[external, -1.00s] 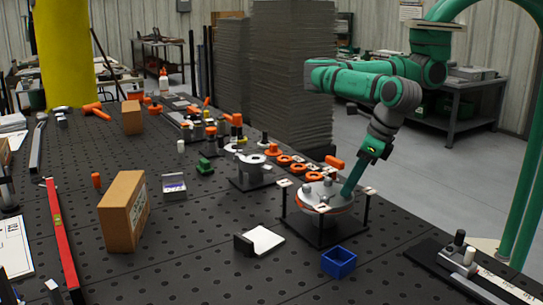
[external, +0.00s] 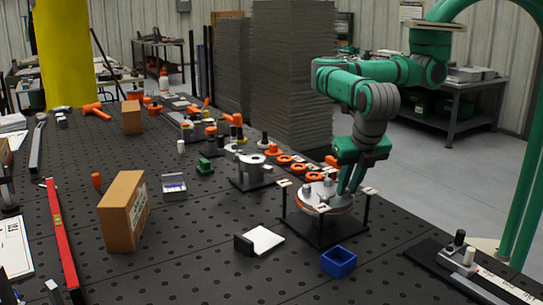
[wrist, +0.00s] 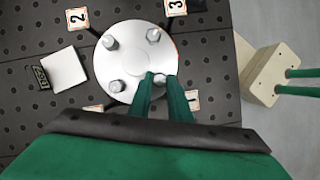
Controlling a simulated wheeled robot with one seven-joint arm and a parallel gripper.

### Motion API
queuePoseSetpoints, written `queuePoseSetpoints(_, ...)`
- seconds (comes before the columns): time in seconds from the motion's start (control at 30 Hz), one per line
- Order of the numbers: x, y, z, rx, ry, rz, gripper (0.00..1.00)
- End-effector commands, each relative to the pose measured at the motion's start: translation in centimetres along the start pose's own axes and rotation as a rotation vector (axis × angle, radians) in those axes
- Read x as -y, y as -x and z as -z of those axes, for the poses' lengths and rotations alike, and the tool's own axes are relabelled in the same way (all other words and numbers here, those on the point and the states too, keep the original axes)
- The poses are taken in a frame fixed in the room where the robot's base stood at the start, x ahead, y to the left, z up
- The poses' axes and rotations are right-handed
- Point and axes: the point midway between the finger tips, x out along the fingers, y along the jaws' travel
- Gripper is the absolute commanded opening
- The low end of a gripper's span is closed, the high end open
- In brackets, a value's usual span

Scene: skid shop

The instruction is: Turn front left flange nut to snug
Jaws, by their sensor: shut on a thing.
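A round pale flange (external: 318,197) with an orange rim sits on a dark stand at the right of the bench. In the wrist view the flange's flat face (wrist: 132,62) carries nuts at the upper left (wrist: 111,42), upper right (wrist: 154,34) and lower left (wrist: 115,86), and one at the lower right (wrist: 160,78). My gripper (wrist: 160,82) has its two green fingers around the lower-right nut, shut on it, and partly hides it. In the external view my gripper (external: 350,188) points down at the flange's right side.
Numbered tags 2 (wrist: 77,18), 3 (wrist: 176,7) and 1 (wrist: 193,100) stand around the flange. A blue bin (external: 338,262) and a white plate with a dark block (external: 262,240) are in front. A cardboard box (external: 122,212) stands left. Bare bench lies between.

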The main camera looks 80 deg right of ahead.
Motion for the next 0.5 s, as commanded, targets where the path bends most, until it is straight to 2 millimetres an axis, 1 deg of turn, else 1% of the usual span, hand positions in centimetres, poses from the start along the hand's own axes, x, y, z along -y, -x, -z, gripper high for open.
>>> queuePoseSetpoints(0.03, -0.01, 0.28, 0.08, -0.004, -0.026, 0.009, 0.0)
queuePoseSetpoints(0.2, -0.1, 0.32, 0.08, -0.005, -0.103, 0.041, 0.0)
queuePoseSetpoints(0.5, -0.19, 0.36, 0.06, -0.006, -0.167, 0.066, 0.0)
